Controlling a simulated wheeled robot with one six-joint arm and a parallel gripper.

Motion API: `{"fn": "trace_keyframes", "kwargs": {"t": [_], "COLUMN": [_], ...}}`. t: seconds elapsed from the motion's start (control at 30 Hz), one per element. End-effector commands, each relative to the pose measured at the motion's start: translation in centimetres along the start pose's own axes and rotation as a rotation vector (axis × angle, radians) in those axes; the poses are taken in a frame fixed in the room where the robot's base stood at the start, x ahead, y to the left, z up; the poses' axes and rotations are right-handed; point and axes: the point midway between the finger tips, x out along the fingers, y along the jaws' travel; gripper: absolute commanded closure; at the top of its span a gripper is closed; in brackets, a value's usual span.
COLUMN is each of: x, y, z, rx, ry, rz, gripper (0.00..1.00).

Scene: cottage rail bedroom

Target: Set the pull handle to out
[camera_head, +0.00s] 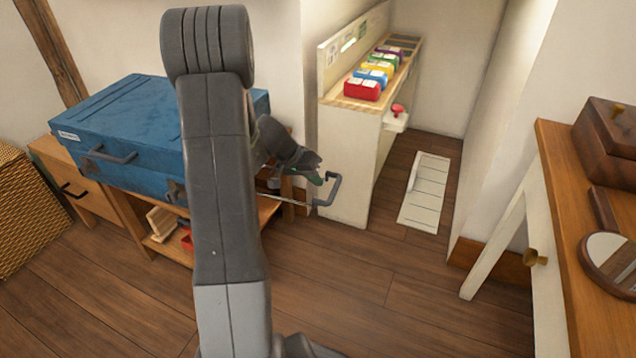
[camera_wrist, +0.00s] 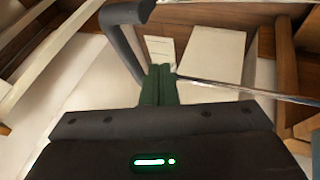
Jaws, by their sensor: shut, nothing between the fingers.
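The pull handle (camera_head: 333,190) is a dark grey bracket on thin metal rods that stick out to the right from the blue case (camera_head: 125,115). A clear length of rod shows between case and handle. My gripper (camera_head: 320,179) is at the handle, just on its case side. In the wrist view the dark green fingers (camera_wrist: 158,75) are shut together with nothing between them. The grey handle (camera_wrist: 125,18) lies beyond and left of them, and a shiny rod (camera_wrist: 250,91) runs off to the right. I cannot tell whether the fingers touch the handle. My arm hides part of the case.
The case rests on a wooden bench (camera_head: 85,185). A white shelf unit (camera_head: 345,150) with coloured boxes stands close behind the handle. A wooden table (camera_head: 570,210) with a hand mirror (camera_head: 608,258) is at right. The floor (camera_head: 400,285) between is clear.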

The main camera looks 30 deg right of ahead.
Motion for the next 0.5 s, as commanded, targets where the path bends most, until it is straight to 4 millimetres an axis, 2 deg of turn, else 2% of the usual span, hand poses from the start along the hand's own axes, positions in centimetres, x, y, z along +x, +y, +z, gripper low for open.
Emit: {"fn": "trace_keyframes", "kwargs": {"t": [0.03, 0.1, 0.3, 0.5], "x": [-0.3, -2.8, -7.2, -9.7], "y": [-0.6, -0.2, -0.3, -0.3], "z": [-0.2, -0.5, -0.4, -0.3], "rx": [-0.001, -0.001, -0.002, -0.002], "ry": [0.004, 0.006, 0.005, 0.004], "rz": [-0.003, -0.004, -0.004, -0.004], "gripper": [1.00, 1.00, 1.00, 1.00]}}
